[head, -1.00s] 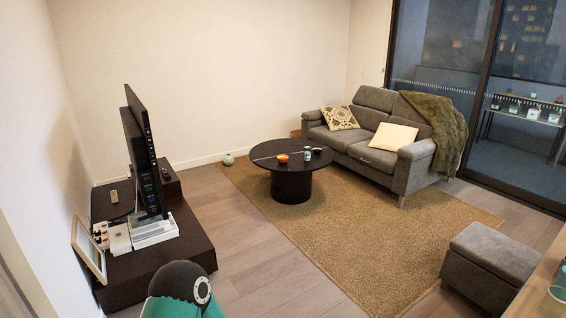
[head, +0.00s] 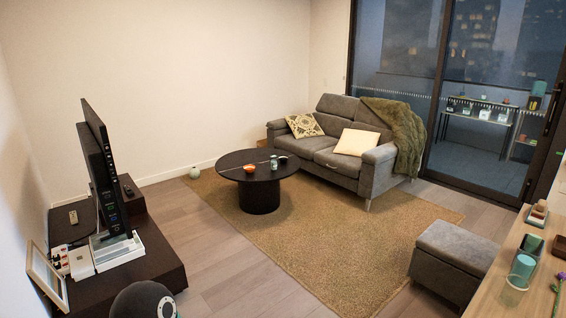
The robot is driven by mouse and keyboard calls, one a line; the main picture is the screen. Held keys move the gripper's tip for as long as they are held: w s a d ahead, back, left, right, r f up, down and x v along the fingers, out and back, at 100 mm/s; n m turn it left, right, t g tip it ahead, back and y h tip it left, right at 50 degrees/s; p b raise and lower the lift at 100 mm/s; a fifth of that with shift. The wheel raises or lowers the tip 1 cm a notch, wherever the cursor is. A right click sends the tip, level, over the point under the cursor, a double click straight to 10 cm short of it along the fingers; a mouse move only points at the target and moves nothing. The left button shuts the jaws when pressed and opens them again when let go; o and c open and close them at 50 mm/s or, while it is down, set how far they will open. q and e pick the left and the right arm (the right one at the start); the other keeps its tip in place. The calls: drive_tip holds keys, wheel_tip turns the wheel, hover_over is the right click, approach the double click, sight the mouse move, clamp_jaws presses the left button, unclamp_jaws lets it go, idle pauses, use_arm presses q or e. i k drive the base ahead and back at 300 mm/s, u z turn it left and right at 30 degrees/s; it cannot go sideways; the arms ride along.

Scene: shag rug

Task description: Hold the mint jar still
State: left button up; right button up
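A small pale green jar-like thing (head: 274,162) stands upright on the round black coffee table (head: 259,174). A mint-coloured cylinder (head: 522,270) stands on the wooden sideboard at the right edge, in what looks like a clear glass. I cannot tell which of these is the mint jar. Neither of my grippers shows.
A shag rug (head: 330,235) lies under the coffee table, which also holds an orange bowl (head: 249,169). A grey sofa (head: 345,150) stands behind, a grey ottoman (head: 455,255) at right, a low dark TV stand (head: 150,255) at left. Wooden floor is bare between stand and rug.

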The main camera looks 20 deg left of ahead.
sight(274, 162)
drive_tip(key=u, duration=0.9)
drive_tip(key=i, duration=6.4)
drive_tip(key=u, duration=0.1)
